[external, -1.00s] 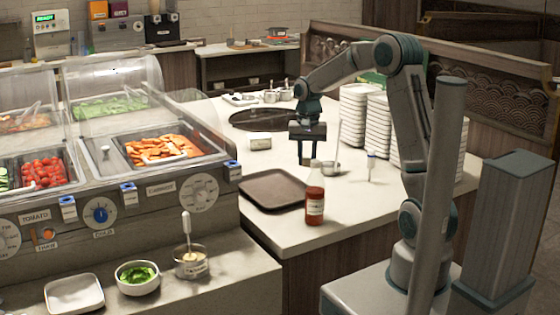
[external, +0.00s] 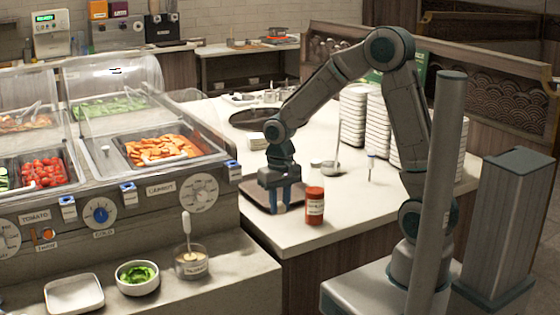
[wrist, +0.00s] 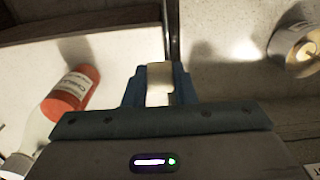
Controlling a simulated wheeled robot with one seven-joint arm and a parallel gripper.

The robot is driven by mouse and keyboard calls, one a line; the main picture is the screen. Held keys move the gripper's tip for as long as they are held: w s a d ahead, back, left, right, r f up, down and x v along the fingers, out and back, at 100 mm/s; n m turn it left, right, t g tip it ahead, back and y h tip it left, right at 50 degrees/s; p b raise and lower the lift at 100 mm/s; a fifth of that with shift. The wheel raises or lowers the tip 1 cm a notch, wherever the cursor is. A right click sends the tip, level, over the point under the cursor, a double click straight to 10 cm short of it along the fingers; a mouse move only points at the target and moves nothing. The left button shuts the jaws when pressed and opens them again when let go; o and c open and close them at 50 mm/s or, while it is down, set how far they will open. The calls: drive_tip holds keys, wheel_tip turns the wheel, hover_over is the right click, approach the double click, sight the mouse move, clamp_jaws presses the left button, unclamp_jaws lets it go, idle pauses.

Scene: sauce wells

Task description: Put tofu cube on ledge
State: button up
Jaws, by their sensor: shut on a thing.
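The tofu cube (wrist: 158,76) is a small pale block between my fingertips in the wrist view. It shows as a small tan spot below the fingers in the external view (external: 281,208). My gripper (external: 281,202) is shut on it, pointing down near the front edge of the white counter. The grey ledge (external: 232,268) runs in front of the food bar, lower than the counter and left of my gripper. In the wrist view a grey surface (wrist: 225,85) lies right of the dark edge, and the cube is close to that edge.
A red sauce bottle (external: 315,206) stands just right of my gripper. A dark tray (external: 255,188) lies behind it. On the ledge stand a sauce cup with a ladle (external: 192,266), a bowl of greens (external: 137,287) and a white dish (external: 74,296). The ledge right of the cup is bare.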

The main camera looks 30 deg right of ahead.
drive_tip(key=shift+f, duration=0.4)
drive_tip(key=p, duration=0.2)
hover_over(245, 263)
wheel_tip(245, 263, down, 7)
drive_tip(key=shift+r, duration=0.1)
drive_tip(key=shift+a+f, duration=0.1)
drive_tip(key=shift+f, duration=1.9)
drive_tip(key=shift+f, duration=0.15)
drive_tip(key=shift+f, duration=0.15)
drive_tip(key=o, duration=1)
drive_tip(key=shift+c, duration=0.2)
